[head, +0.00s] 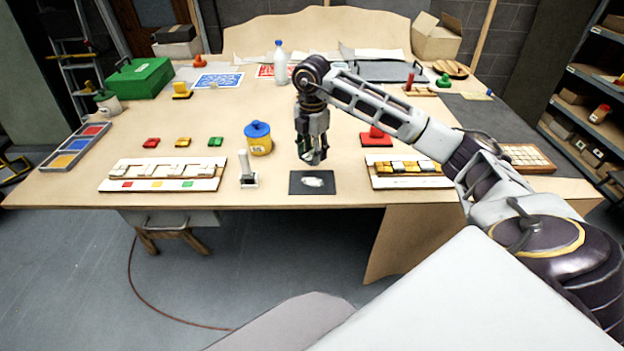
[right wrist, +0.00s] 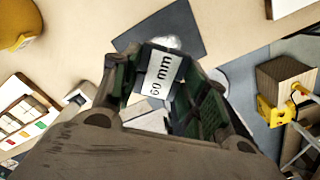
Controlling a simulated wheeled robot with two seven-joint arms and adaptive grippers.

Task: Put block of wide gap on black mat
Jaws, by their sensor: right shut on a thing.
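My right gripper (head: 313,160) hangs fingers-down just above and behind the black mat (head: 297,188) at the table's front edge. In the right wrist view, my right gripper (right wrist: 160,95) is shut on a block labelled "60 mm" (right wrist: 160,74), with a white labelled face and dark edges. The block is mostly hidden by the fingers in the head view. The mat (right wrist: 190,28) shows beyond the block in the right wrist view. A whitish patch (head: 314,182) lies on the mat. My left gripper is not in view.
A panel with white tiles (head: 110,183) lies left, and a panel with yellow and white tiles (head: 408,184) right. A white upright piece (head: 246,168) stands left of the mat, near a yellow pot with a blue lid (head: 258,146).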

